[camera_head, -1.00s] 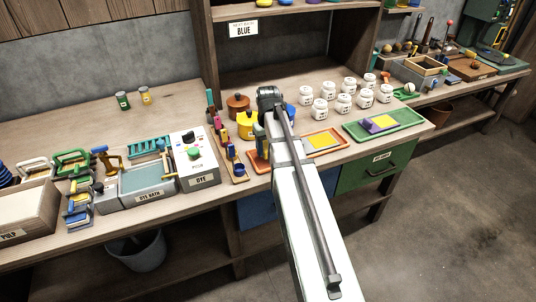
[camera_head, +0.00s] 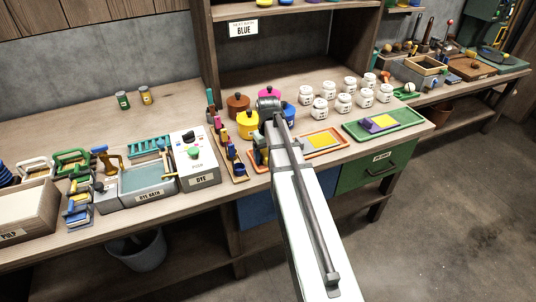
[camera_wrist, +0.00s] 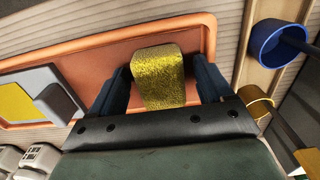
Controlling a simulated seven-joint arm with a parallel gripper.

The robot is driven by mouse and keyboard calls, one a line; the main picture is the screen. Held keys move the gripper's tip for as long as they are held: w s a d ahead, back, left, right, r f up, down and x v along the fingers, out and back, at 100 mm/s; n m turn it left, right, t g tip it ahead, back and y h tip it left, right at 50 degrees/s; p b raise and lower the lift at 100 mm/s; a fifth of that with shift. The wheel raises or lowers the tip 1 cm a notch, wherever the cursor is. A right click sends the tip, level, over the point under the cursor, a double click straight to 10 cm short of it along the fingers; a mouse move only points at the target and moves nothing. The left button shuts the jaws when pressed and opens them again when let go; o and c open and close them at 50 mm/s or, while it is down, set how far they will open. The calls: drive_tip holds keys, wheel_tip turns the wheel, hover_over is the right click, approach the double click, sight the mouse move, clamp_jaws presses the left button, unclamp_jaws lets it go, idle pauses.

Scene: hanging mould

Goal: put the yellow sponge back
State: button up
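The yellow sponge (camera_wrist: 160,78) is a speckled block in the middle of the wrist view. It lies over the bare end of an orange tray (camera_wrist: 95,55). My gripper (camera_wrist: 160,92) has one dark finger on each side of the sponge, with narrow gaps showing, so it looks open around it. Whether the sponge rests fully on the tray cannot be seen. In the head view my gripper (camera_head: 260,152) is low at the left end of the orange tray (camera_head: 345,136), and my arm hides the sponge.
A wooden rack (camera_head: 238,174) with small coloured tools stands close left of my gripper; its blue cup (camera_wrist: 278,42) is near in the wrist view. A yellow pot (camera_head: 247,125) and pink pot (camera_head: 270,94) stand behind. White jars (camera_head: 320,108) and a green tray (camera_head: 408,117) are right.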

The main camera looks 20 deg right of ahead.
drive_tip(key=shift+r, duration=0.15)
wheel_tip(320, 180, up, 12)
drive_tip(key=shift+r, duration=0.1)
idle(0.7)
idle(0.4)
